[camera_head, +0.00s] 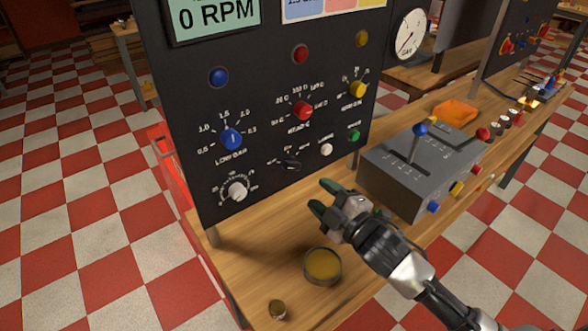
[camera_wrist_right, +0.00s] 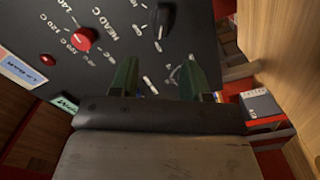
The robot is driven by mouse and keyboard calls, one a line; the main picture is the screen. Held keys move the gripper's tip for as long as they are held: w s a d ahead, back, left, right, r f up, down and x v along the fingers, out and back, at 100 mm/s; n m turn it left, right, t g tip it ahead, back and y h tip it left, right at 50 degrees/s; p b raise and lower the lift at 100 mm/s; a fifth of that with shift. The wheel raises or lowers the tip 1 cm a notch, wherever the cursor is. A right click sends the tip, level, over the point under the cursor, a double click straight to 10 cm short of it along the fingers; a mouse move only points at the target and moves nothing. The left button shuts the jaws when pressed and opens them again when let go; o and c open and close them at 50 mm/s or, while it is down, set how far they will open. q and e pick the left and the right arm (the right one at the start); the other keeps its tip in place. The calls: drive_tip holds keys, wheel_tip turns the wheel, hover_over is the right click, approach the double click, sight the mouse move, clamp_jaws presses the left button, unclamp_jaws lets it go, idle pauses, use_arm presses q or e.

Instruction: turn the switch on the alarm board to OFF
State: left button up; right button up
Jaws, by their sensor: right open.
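A dark upright board (camera_head: 250,110) carries a display reading 0 RPM, coloured lamps and several knobs. A small black switch (camera_head: 291,165) sits low on it, with small marks around it that I cannot read. The black switch also shows at the top of the right wrist view (camera_wrist_right: 163,18). No label naming an alarm board is legible. My right gripper (camera_head: 324,197) is open and empty, below and right of the black switch, apart from the board. Its green fingers show in the right wrist view (camera_wrist_right: 161,75). My left gripper is out of view.
A grey lever box (camera_head: 420,170) stands right of my right gripper on the wooden bench (camera_head: 260,240). A round tin (camera_head: 322,266) and a small jar (camera_head: 277,309) stand in front. An orange cloth (camera_head: 456,112) and a second dark board (camera_head: 515,40) are farther right.

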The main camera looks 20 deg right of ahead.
sight(291, 168)
drive_tip(key=p+x, duration=0.1)
drive_tip(key=x, duration=0.9)
drive_tip(key=shift+f, duration=0.1)
clamp_jaws()
